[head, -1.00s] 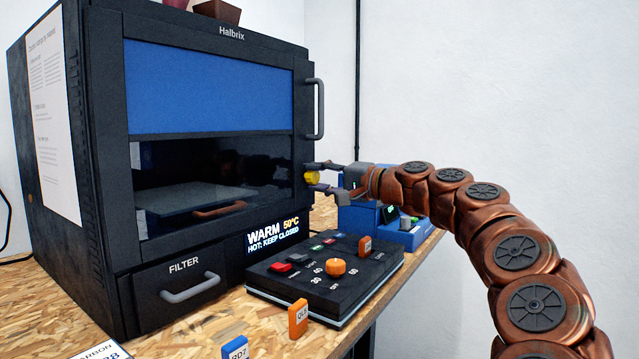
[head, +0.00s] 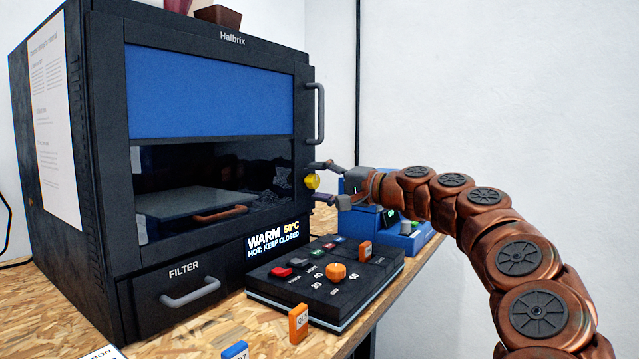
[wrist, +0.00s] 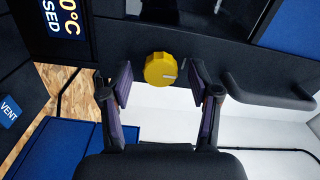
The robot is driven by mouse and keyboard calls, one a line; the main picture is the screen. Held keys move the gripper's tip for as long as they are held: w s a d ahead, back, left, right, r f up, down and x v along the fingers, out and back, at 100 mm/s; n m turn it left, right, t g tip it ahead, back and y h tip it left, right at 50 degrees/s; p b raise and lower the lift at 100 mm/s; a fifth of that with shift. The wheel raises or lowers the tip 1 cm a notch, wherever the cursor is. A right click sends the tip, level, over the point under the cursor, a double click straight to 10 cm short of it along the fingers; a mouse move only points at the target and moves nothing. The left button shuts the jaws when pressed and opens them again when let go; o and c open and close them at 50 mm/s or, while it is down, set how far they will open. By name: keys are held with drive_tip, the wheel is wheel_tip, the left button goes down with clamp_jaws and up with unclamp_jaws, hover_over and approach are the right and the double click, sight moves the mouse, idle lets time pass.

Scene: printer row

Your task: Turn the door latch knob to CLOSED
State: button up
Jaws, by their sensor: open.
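The yellow latch knob (head: 312,181) sits on the right edge of the black printer's door (head: 220,190). In the wrist view the knob (wrist: 160,69) lies between and just beyond my fingertips, with a pale mark on its right side. My gripper (head: 320,181) is open around the knob's sides in the head view, one finger above and one below. In the wrist view my gripper (wrist: 160,84) shows a gap on each side of the knob. The door looks shut, and the display (head: 273,240) reads WARM 50°C, HOT: KEEP CLOSED.
A vertical door handle (head: 316,112) stands out above the knob. A control box (head: 325,285) with an orange dial is below, and a blue device (head: 400,235) stands behind my gripper.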

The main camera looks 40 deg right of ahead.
drive_tip(key=v, duration=1.2)
drive_tip(key=shift+w+r, duration=0.1)
